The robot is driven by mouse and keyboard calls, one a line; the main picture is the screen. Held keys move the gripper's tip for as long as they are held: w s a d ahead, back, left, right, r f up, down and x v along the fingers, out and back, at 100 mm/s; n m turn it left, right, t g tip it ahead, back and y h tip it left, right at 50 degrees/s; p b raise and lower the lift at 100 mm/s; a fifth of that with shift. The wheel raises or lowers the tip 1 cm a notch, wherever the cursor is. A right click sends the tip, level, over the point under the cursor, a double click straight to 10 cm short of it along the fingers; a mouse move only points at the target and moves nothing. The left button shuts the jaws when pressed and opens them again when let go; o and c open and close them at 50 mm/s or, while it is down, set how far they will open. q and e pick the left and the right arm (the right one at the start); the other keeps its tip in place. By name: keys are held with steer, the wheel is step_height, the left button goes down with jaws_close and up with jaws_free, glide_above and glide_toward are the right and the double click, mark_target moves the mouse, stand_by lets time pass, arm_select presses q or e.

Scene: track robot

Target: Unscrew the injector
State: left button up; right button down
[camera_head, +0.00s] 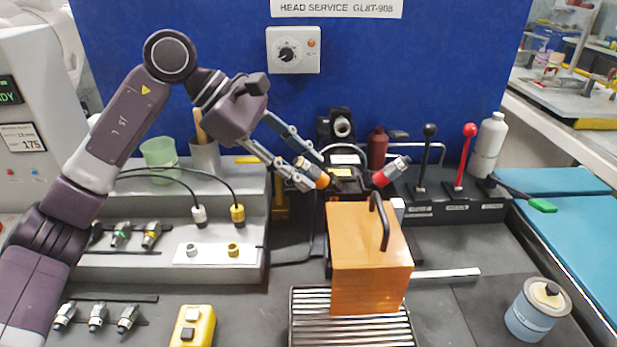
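An injector with an orange band (319,181) sits tilted at the left side of the dark head unit (347,184). My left gripper (305,170) reaches down to it from the upper left. Its two fingers lie along either side of the injector's outer end and appear closed on it. The fingers hide part of that end. A similar injector with a red band (381,179) tilts out on the right side of the head unit. My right gripper is not in view.
An orange box with a dark handle (370,260) stands in front of the head unit on a slatted grate (350,334). A stepped grey rack (190,265) with connectors is at left. Levers (463,160) and a white bottle (489,145) stand at right. A blue-labelled can (537,310) is front right.

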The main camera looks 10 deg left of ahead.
arm_select(q)
steer(key=m+b, duration=0.2)
steer(key=m, duration=0.2)
steer(key=shift+f+m, duration=0.1)
steer(key=shift+m, duration=0.3)
steer(key=shift+m+b, duration=0.55)
steer(key=shift+m, duration=0.35)
steer(key=shift+a+m, duration=0.15)
steer(key=shift+m, duration=0.15)
